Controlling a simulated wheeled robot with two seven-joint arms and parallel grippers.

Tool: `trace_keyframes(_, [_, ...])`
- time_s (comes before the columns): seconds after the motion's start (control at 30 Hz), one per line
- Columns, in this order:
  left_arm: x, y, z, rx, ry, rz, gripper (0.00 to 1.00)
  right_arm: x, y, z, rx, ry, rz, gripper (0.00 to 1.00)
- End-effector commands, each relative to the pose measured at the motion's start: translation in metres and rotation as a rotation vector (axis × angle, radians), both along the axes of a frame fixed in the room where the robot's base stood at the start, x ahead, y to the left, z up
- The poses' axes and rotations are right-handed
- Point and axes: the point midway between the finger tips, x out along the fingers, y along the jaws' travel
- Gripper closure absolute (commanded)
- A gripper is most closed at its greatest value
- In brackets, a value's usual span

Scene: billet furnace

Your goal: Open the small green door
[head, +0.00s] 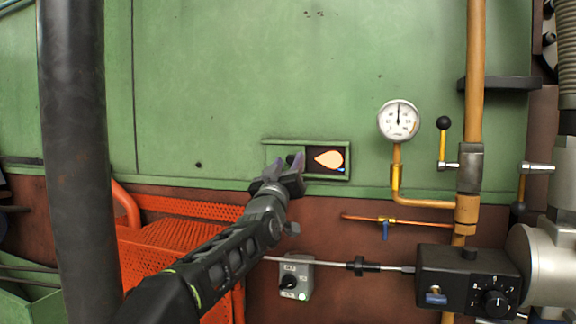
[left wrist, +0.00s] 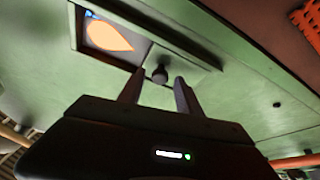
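The small green door (head: 284,150) is a sliding panel in a low frame (head: 330,143) on the green furnace wall. It stands at the left of the frame, and the right part is open, showing an orange glow (head: 328,159). In the left wrist view the door (left wrist: 190,62) has a dark round knob (left wrist: 160,73), and the glowing opening (left wrist: 108,36) is beside it. My left gripper (head: 288,163) is in front of the door. Its fingers (left wrist: 157,88) are apart, with the knob showing between their tips; I see no contact. My right gripper is not in view.
A pressure gauge (head: 399,120) on an orange pipe and a black-knobbed lever (head: 443,140) are right of the door. A dark vertical pipe (head: 75,150) stands at the left. Below are orange mesh (head: 185,236), a grey switch box (head: 296,277) and a black control box (head: 468,278).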

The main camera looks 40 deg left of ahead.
Motion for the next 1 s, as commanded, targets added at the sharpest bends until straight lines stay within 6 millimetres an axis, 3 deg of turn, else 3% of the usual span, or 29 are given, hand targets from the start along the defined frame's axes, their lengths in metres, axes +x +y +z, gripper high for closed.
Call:
trace_keyframes(0.37, [-0.003, -0.002, -0.004, 0.0, 0.002, -0.001, 0.55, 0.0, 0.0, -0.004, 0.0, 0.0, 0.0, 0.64])
trace_keyframes(0.8, [-0.056, -0.027, -0.028, 0.0, 0.0, -0.001, 0.55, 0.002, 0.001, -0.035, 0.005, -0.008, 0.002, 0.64])
trace_keyframes(1.0, [-0.065, -0.031, -0.03, 0.0, 0.001, -0.001, 0.55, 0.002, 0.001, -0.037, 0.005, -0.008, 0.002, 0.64])
